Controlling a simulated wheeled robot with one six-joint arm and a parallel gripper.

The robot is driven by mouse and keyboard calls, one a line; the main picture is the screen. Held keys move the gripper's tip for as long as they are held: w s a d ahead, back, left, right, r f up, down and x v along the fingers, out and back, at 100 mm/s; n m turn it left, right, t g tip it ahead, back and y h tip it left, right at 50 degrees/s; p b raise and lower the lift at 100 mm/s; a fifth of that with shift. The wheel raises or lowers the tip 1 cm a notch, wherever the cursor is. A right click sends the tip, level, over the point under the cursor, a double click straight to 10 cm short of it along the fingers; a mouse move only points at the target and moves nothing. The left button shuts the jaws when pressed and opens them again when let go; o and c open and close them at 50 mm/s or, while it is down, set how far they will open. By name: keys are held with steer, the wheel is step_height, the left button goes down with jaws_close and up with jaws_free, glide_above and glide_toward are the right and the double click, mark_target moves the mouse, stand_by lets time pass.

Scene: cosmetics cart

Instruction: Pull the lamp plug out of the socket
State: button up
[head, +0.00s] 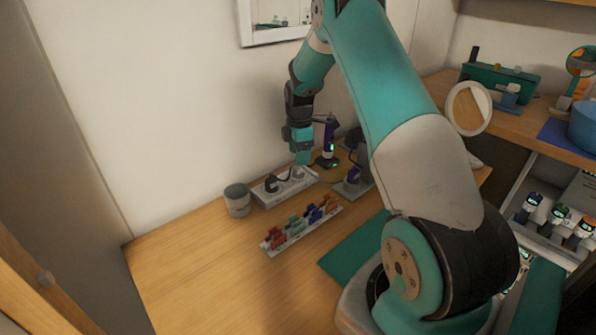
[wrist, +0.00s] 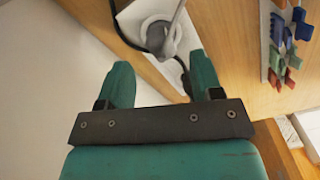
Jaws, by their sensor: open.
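A white socket strip (head: 268,197) lies on the wooden table against the wall. A black plug (head: 271,184) stands in its left part and a pale grey plug (head: 297,173) in its right part. I cannot tell for sure which is the lamp's. My gripper (head: 303,158) points down just above the strip's right part. In the wrist view my gripper (wrist: 160,70) is open and empty, its two teal fingers apart. The grey plug (wrist: 165,38) with its cable shows just beyond the gap between the fingertips, over the white strip (wrist: 133,22). A dark cord curves beside it.
A grey can (head: 237,200) stands left of the strip. A white rack (head: 274,250) with red, green, blue and orange clips lies in front. A dark purple device (head: 329,142) stands close to my gripper's right. The table's front left is clear.

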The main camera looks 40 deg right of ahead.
mark_target(298, 172)
steer(key=f+p, duration=0.1)
steer(key=f, duration=0.4)
steer(key=shift+a+f, duration=0.15)
steer(key=shift+a, duration=0.05)
steer(key=c, duration=0.8)
